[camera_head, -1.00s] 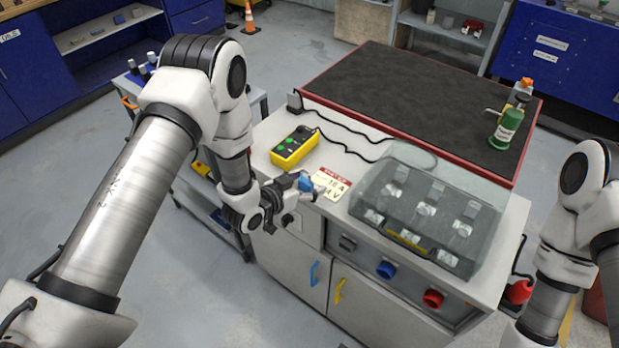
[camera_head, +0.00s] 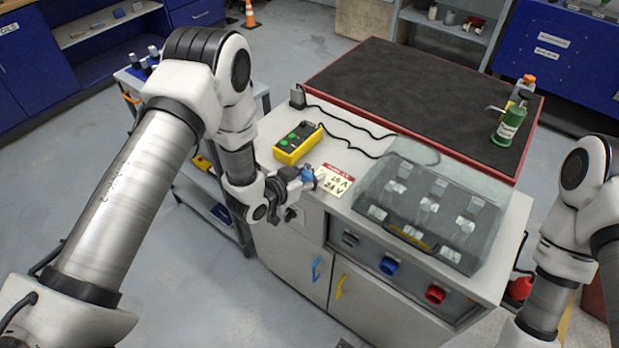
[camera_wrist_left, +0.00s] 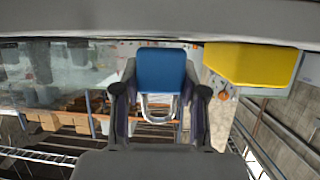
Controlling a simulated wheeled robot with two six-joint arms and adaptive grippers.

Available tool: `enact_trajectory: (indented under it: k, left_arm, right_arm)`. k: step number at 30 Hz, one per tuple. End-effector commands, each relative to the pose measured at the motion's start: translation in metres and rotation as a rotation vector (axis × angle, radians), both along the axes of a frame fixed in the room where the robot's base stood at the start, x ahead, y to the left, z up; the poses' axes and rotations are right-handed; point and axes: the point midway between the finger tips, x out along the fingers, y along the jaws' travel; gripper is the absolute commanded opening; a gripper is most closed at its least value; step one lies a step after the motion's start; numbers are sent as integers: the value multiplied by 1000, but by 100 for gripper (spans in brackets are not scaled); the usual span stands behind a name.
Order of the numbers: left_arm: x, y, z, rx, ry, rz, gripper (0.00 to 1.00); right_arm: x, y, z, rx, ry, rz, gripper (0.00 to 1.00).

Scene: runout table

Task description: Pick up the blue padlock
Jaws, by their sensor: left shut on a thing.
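The blue padlock (camera_head: 308,174) is held at the fingertips of my left gripper (camera_head: 300,179), over the near left part of the runout table's top (camera_head: 262,152). In the left wrist view the padlock (camera_wrist_left: 161,70) shows its blue body between the two fingers (camera_wrist_left: 160,110), with its metal shackle toward the camera. My left gripper is shut on it. I cannot tell from these views how far it is above the surface. My right arm shows at the right edge of the head view, but its gripper is out of view.
A yellow control box (camera_head: 298,145) with green buttons lies just behind the padlock. A label card (camera_head: 335,181) lies to the right, then a clear-covered case (camera_head: 432,205). A green bottle (camera_head: 508,125) stands on the dark mat (camera_head: 410,95). A side cart (camera_head: 205,185) stands to the left.

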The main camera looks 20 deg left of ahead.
Motion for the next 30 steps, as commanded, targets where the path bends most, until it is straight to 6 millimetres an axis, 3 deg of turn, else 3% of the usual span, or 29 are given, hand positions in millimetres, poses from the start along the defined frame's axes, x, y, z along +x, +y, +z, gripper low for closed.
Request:
enact_trajectory:
  k: [6,11,21,24,30]
  left_arm:
    - [1,0,27,-1,-5,1,0]
    - [-35,14,25,-3,4,5,0]
    - [-124,48,36,-8,3,8,0]
    - [-141,53,45,-4,5,4,0]
    - [-151,57,42,-1,0,0,0]
  right_arm:
    - [0,0,-15,0,0,0,40]
    - [0,0,-25,0,0,0,40]
    - [0,0,-50,0,0,0,40]
    - [0,0,-33,0,1,0,40]
    - [0,0,-31,0,0,0,40]
